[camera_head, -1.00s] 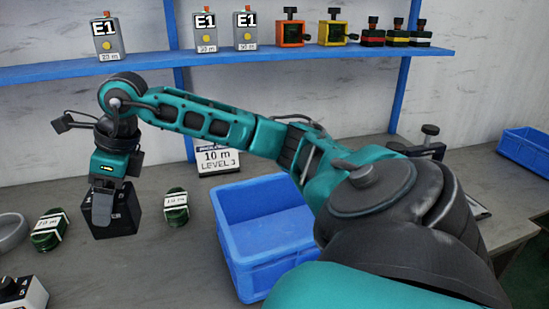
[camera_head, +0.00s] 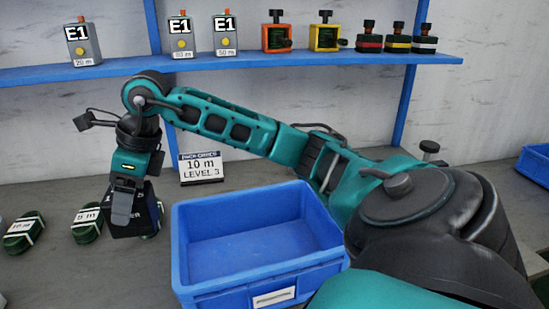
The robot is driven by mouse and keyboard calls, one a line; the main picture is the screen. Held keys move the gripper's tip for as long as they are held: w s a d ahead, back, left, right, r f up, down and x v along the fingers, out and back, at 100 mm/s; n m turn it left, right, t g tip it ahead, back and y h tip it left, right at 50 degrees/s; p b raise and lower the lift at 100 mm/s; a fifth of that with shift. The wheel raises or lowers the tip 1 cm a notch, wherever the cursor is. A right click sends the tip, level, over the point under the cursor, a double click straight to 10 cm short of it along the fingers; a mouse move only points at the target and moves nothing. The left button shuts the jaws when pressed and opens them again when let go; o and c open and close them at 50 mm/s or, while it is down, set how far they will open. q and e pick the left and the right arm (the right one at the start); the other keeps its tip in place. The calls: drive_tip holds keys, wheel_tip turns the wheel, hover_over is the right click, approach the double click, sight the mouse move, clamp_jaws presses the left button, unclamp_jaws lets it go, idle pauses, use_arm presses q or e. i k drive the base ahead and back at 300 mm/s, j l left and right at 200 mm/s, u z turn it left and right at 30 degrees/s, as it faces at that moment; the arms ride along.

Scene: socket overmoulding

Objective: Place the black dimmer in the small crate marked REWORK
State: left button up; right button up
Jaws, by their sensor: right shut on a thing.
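The black dimmer (camera_head: 146,197) is a dark block with white lettering, partly hidden by my right gripper. My right gripper (camera_head: 122,205) comes down from above and is shut on it, at the left of the head view. I cannot tell if its underside touches the bench. A blue crate (camera_head: 186,275) stands open and empty to the right of the dimmer, with a pale label (camera_head: 273,297) too small to read. Another blue crate (camera_head: 534,166) is cut off at the right edge. I cannot tell which is marked REWORK. My left gripper is not in view.
Green banded coils (camera_head: 22,232) (camera_head: 87,222) lie left of the dimmer, and another (camera_head: 159,213) shows behind it. A "10 m LEVEL 3" sign (camera_head: 201,168) stands behind. A blue shelf (camera_head: 300,61) holds E1 boxes and small devices. My right arm spans the view above the crate.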

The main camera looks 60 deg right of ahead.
sight(291, 255)
drive_tip(key=k+l, duration=0.15)
drive_tip(key=l, duration=0.2)
drive_tip(key=k+l, duration=0.35)
drive_tip(key=l, duration=0.3)
drive_tip(key=k+l, duration=0.15)
drive_tip(key=l, duration=0.2)
